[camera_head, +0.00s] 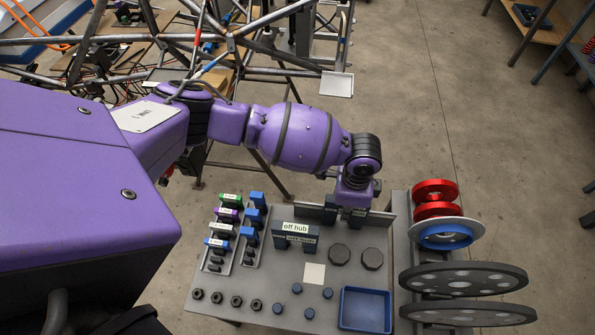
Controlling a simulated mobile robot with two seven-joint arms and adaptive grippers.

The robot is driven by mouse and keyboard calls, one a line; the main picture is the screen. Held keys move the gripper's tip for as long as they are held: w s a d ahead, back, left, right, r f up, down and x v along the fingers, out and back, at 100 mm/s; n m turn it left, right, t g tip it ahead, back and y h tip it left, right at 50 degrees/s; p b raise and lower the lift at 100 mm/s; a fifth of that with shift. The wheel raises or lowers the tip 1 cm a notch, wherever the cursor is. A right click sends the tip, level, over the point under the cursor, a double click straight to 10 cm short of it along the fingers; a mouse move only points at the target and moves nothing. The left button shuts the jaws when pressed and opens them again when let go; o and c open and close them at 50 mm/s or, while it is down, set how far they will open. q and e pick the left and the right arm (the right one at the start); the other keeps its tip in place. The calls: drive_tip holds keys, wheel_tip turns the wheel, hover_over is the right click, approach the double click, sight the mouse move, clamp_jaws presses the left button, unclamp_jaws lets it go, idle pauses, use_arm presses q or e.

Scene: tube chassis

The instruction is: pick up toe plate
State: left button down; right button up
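I cannot pick out the toe plate for certain; no readable label names it. My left gripper (345,211) points down at the back edge of the grey table (209,293), beside a thin upright grey panel (312,210). Dark blocks show around its tip, and I cannot tell fingers from fixture there or whether it holds anything. A dark fixture labelled "off hub" (295,229) stands just in front and to the left, with a second, unreadable label below. A pale square plate (314,273) lies flat on the table. My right gripper is not in view.
Racks of coloured labelled blocks (229,213) stand at the table's left. Two dark discs (340,254), several small knobs and a blue tray (365,309) are nearer. Red rings (435,190) and large drilled discs (464,278) stand at right. The tube chassis (250,45) lies behind.

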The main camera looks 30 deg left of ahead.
use_arm(q)
drive_tip(key=shift+w+r, duration=0.15)
drive_tip(key=shift+r, duration=0.05)
idle(0.4)
wheel_tip(320, 180, up, 10)
drive_tip(key=shift+f+p, duration=0.1)
drive_tip(key=shift+p, duration=0.4)
